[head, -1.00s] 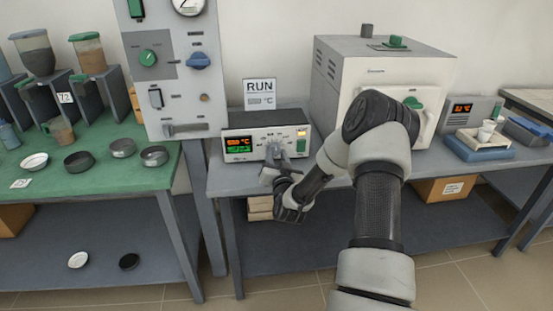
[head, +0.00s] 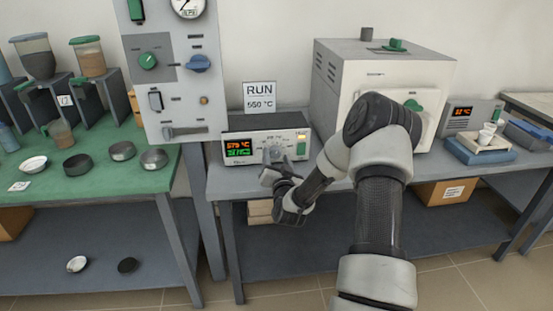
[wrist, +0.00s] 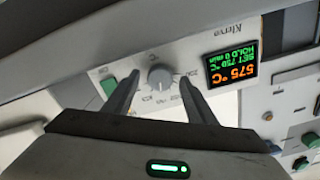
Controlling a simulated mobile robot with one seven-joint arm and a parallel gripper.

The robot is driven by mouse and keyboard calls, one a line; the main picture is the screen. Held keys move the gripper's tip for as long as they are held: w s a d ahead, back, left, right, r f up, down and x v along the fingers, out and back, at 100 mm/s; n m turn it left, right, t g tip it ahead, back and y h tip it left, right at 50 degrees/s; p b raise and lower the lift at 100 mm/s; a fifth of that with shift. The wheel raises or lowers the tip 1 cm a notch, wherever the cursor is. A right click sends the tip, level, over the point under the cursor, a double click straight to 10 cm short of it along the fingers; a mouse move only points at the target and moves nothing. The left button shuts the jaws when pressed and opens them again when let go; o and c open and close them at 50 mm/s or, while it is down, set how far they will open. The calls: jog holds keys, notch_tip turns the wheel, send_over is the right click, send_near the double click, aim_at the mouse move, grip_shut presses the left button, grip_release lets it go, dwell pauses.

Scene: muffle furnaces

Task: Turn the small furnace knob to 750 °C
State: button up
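The small furnace knob (wrist: 160,78) is a round grey dial on the white control panel (wrist: 235,38), seen upside down in the wrist view. Beside it, the dark display (wrist: 231,66) shows 575 °C in orange and SET 750 °C, HOLD 0 min in green. My gripper (wrist: 160,88) is open, with one finger on each side of the knob and a visible gap to it on both sides. In the head view, my gripper (head: 277,167) is at the front of the controller box (head: 250,133), partly covering the dial area.
A RUN card (head: 260,96) stands behind the box; its temperature is small. The white furnace (head: 375,85) stands to the right, behind my arm. A tall grey panel (head: 172,85) with knobs and switches stands at left. A green table (head: 110,185) holds several dishes.

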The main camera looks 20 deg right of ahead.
jog(key=p+v, duration=0.2)
jog(key=v, duration=1.5)
jog(key=shift+s, duration=0.25)
jog(key=shift+r, duration=0.1)
jog(key=w+a+r+n+g+y, duration=0.2)
jog(key=w+a+r+n+y, duration=0.2)
jog(key=w+a+r+n, duration=0.15)
notch_tip(320, 180, up, 6)
jog(key=s+a+n+g, duration=0.1)
jog(key=a+n+g, duration=0.1)
jog(key=g, duration=0.1)
jog(key=s+a+r+g, duration=0.2)
jog(key=s+r, duration=0.1)
jog(key=s, duration=0.6)
jog(key=s+a+r+g+y, duration=0.1)
jog(key=s+a+r+g, duration=0.15)
jog(key=s, duration=0.75)
jog(key=s+a+r+g, duration=0.2)
jog(key=s+a+r, duration=0.1)
jog(key=s, duration=0.6)
notch_tip(320, 180, up, 24)
jog(key=p, duration=2.4)
jog(key=shift+s+n, duration=0.3)
jog(key=shift+n, duration=0.15)
